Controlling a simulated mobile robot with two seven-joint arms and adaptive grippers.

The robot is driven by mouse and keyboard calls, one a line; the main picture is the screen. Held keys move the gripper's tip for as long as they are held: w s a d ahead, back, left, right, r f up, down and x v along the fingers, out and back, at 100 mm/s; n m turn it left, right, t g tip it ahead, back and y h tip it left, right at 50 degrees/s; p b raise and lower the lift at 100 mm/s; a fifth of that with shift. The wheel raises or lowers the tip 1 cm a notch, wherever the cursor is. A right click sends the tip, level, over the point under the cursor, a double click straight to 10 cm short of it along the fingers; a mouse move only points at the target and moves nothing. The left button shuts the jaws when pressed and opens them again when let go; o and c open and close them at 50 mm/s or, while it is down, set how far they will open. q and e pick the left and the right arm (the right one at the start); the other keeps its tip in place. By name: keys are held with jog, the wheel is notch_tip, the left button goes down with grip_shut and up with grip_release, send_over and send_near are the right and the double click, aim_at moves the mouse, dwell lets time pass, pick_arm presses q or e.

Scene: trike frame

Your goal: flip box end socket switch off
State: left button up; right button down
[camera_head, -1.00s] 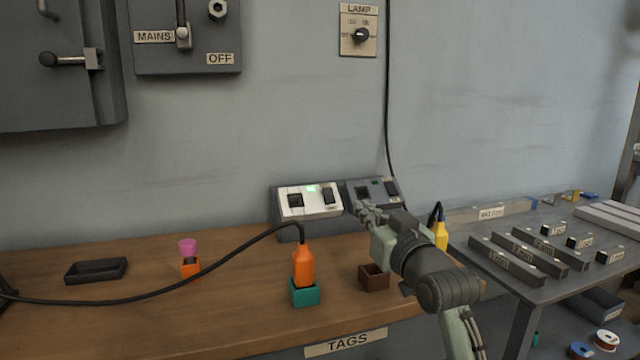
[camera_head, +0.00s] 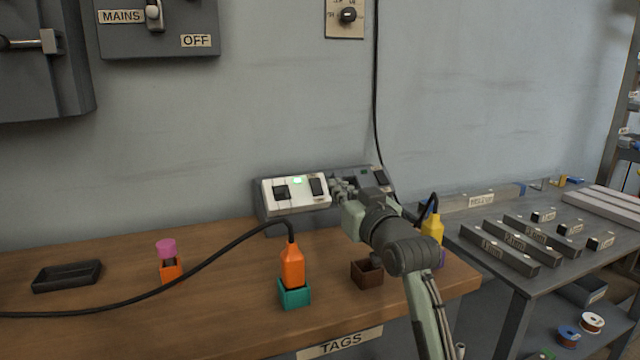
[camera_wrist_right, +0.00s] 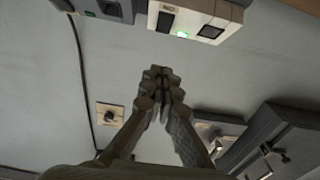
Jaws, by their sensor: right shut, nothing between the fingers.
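A grey socket box (camera_head: 272,227) stands on the bench against the wall. Its white panel (camera_head: 299,204) has a dark socket (camera_head: 282,192), a lit green lamp and a dark rocker switch (camera_head: 316,186). A dark panel (camera_head: 381,178) with another switch sits to its right, partly hidden by my arm. My right gripper (camera_head: 337,187) is shut and empty, its tips just right of the white panel's switch; I cannot tell if they touch. In the right wrist view, the shut fingers (camera_wrist_right: 161,82) point toward the white panel (camera_wrist_right: 208,14) and its green lamp. My left gripper is out of view.
An orange plug (camera_head: 292,266) with a black cable sits in a teal holder (camera_head: 294,294). A brown holder (camera_head: 367,273) and a yellow plug (camera_head: 432,228) are close to my right arm. A black tray (camera_head: 67,276) lies left. A mains box (camera_head: 160,30) hangs above.

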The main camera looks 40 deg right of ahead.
send_near(315, 178)
jog(key=w+r, duration=0.3)
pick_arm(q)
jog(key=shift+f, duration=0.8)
pick_arm(e)
jog(key=w+f, duration=0.1)
jog(key=w+d+f, duration=0.1)
jog(key=shift+w+f, duration=0.35)
jog(key=shift+w, duration=0.05)
jog(key=shift+d, duration=0.1)
jog(key=shift+d+f, duration=0.1)
